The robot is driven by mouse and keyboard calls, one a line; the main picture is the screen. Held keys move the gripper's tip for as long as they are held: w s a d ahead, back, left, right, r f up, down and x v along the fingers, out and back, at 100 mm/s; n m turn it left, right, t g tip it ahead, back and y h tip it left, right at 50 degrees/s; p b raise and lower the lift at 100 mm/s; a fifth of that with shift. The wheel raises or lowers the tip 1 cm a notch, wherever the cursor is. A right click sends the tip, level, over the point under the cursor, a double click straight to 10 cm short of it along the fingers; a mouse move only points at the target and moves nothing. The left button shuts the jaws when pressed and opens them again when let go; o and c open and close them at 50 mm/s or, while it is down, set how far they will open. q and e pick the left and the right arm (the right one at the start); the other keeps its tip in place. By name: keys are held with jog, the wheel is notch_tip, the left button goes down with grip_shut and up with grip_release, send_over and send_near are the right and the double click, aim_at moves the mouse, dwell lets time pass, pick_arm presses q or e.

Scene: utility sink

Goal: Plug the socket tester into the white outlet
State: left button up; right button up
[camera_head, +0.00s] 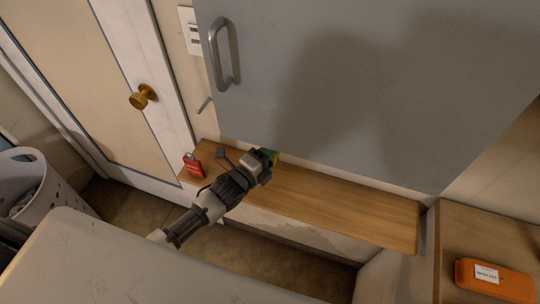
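The white outlet (191,31) is on the wall at the top, just left of the grey cabinet door. One arm comes in from the lower left, so I take it as my left. Its gripper (263,163) is over the wooden shelf, well below and to the right of the outlet. A small red object (193,166) with pale markings stands at the shelf's left end. My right gripper is not in view.
The wooden shelf (340,211) is bare to the right of the gripper. The grey cabinet door (400,70) with a metal handle (224,55) hangs above it. An orange case (510,288) lies at the lower right. A white basket (45,199) stands at the left.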

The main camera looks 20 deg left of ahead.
pick_arm(q)
jog(key=shift+w+b, duration=0.35)
jog(key=shift+w, duration=0.4)
jog(key=o, duration=1)
jog(key=shift+w, duration=0.1)
jog(key=shift+s+a+f, duration=0.1)
jog(key=shift+s+a, duration=0.05)
jog(key=shift+s, duration=0.3)
jog(key=b+v, duration=0.1)
jog(key=v, duration=0.9)
jog(key=shift+b, duration=0.4)
